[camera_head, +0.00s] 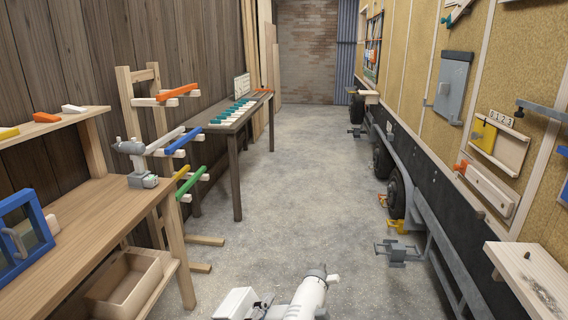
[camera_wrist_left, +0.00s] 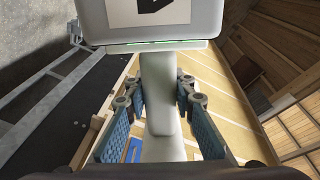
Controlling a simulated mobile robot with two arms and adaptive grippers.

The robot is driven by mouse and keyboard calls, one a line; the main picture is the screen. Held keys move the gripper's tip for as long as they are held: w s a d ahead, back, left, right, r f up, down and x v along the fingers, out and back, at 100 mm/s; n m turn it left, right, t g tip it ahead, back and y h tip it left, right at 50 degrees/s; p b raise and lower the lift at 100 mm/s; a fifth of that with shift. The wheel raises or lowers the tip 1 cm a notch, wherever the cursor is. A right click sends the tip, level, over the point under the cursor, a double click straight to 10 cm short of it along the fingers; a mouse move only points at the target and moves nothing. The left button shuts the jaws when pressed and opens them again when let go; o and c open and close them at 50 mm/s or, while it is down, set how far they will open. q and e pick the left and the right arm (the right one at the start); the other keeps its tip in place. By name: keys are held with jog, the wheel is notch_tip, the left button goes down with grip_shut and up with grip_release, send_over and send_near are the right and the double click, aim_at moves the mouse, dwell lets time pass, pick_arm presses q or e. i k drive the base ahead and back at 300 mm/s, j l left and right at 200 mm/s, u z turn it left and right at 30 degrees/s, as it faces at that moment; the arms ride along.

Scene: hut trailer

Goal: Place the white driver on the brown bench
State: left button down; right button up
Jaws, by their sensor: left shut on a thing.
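The white driver (camera_head: 235,304) shows in part at the bottom edge of the head view, beside my left gripper (camera_head: 264,303). In the left wrist view the driver (camera_wrist_left: 159,85) has its handle between the two blue-padded fingers of my left gripper (camera_wrist_left: 158,103), with its wide white base at the top. The gripper is shut on the handle. The driver's far end is hidden in both views. A dark brown bench (camera_head: 237,135) stands along the left wall, well ahead of the gripper, with a row of teal and white pieces on it. My right gripper is not in view.
A lighter wooden workbench (camera_head: 100,222) at near left carries a grey drill (camera_head: 136,165) and a blue-framed box (camera_head: 22,232). A rack (camera_head: 150,120) with coloured bars stands between the benches. The concrete floor (camera_head: 300,170) is clear; a trailer with wheels (camera_head: 396,193) lines the right.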

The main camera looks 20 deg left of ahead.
aim_at(115, 202)
jog(key=i+j+u, duration=0.1)
jog(key=i+u, duration=0.2)
jog(key=i, duration=0.3)
jog(key=i+u, duration=0.25)
jog(key=i, duration=0.35)
jog(key=i+l+u, duration=0.15)
jog(key=i+u, duration=0.3)
jog(key=i+l+u, duration=1.4)
jog(key=l, duration=0.25)
jog(key=k+j, duration=0.05)
